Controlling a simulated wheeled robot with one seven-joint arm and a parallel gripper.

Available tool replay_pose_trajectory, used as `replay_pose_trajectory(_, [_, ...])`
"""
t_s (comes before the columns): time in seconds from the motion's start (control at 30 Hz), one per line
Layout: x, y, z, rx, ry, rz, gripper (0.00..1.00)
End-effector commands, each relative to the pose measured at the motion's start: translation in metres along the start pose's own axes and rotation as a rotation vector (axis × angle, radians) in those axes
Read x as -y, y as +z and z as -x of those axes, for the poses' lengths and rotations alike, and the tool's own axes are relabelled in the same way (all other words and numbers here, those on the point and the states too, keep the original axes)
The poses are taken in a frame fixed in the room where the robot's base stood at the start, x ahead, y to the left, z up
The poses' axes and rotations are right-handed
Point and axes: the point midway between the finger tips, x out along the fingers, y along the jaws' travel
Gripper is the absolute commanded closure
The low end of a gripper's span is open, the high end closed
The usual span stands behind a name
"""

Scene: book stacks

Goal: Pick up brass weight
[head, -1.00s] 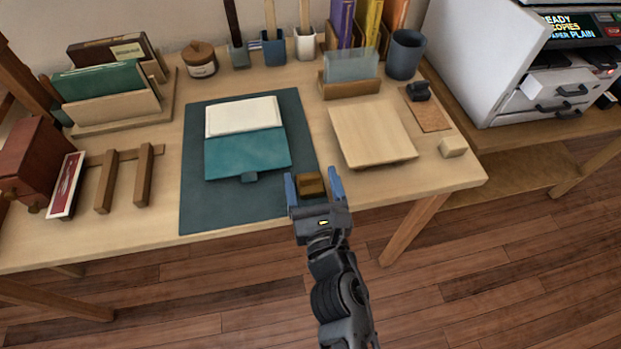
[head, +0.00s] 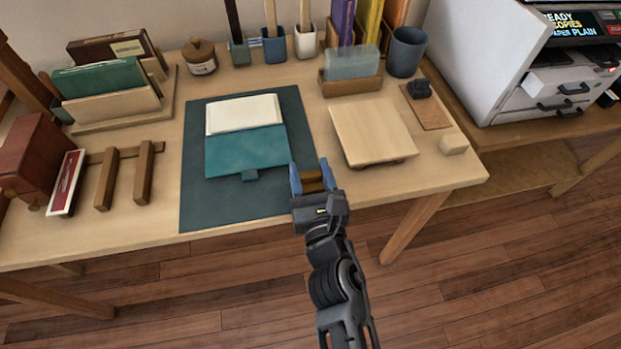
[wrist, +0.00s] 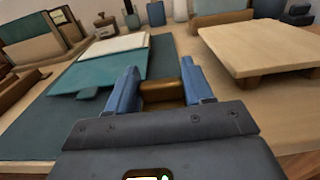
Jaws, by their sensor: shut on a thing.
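The brass weight (head: 312,182) is a small brown-gold block at the front edge area of the desk, by the right edge of the dark green mat. My gripper (head: 312,176) has its two blue fingers on either side of it and is shut on it. In the wrist view the brass weight (wrist: 163,92) shows between the blue fingers of my gripper (wrist: 160,85). The gripper body hides its lower part, so I cannot tell whether it touches the desk.
A teal folder (head: 245,155) lies on the mat (head: 205,205). A raised wooden board (head: 372,132) stands close to the right of my gripper, with a small pale block (head: 454,143) beyond it. A cup (head: 406,52) and wooden holders stand at the back.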

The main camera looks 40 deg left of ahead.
Motion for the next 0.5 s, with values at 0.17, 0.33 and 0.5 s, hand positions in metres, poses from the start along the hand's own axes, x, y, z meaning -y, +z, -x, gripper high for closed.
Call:
replay_pose_trajectory(0.17, [0.0003,-0.0001,0.0001,0.000,-0.001,0.000,0.95])
replay_pose_trajectory(0.33, [0.0002,0.0013,-0.0003,0.002,0.000,0.000,0.97])
replay_pose_trajectory(0.5, [0.0001,0.0034,-0.0003,0.002,0.000,0.000,0.97])
